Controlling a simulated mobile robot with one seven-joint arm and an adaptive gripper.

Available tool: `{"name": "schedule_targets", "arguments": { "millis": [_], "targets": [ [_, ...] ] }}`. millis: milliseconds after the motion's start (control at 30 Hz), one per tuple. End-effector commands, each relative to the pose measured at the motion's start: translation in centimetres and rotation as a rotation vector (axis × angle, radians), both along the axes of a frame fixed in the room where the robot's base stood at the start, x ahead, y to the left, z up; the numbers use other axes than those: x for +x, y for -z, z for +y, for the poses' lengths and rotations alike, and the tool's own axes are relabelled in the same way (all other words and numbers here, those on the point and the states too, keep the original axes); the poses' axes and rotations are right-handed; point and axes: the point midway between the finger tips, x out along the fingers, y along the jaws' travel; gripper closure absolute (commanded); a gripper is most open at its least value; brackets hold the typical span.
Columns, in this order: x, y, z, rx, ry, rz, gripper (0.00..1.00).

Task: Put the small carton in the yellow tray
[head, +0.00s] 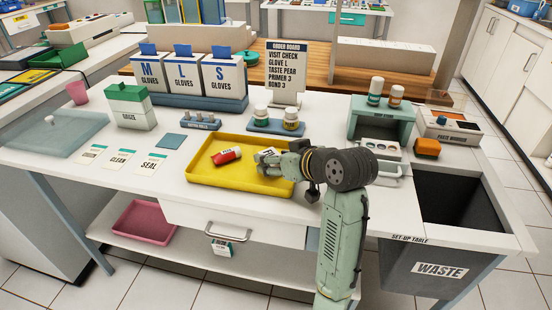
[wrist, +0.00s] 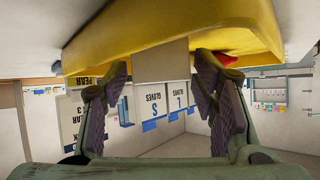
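The yellow tray (head: 222,178) lies on the white table; its underside and wall fill the top of the upside-down wrist view (wrist: 130,32). My gripper (head: 268,157) is low over the right part of the tray. In the wrist view its two fingers (wrist: 160,75) are spread, with the pale small carton (wrist: 165,60) between their tips. The carton (head: 265,153) shows in the head view as a small white piece with dark print, mostly hidden by the fingers. I cannot tell whether its bottom touches the tray floor.
A red tube (head: 226,156) lies in the tray, left of my gripper. Behind stand bottles on a holder (head: 272,126), glove boxes (head: 210,76) and the order board (head: 286,68). A green stand (head: 380,122) is at right, beside the waste bin (head: 440,270). Cards (head: 121,158) lie left.

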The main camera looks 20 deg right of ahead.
Motion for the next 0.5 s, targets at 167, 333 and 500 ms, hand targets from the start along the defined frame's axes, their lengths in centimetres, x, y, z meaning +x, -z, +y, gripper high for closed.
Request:
{"name": "schedule_targets", "arguments": {
  "millis": [167,333,500],
  "targets": [
    [0.0,0.0,0.0,0.000,0.000,0.000,0.43],
    [0.0,-0.4,0.0,-0.001,0.001,0.000,0.43],
    [-1.6,-1.4,-0.6,-0.001,0.004,-0.004,0.43]
  ]
}}
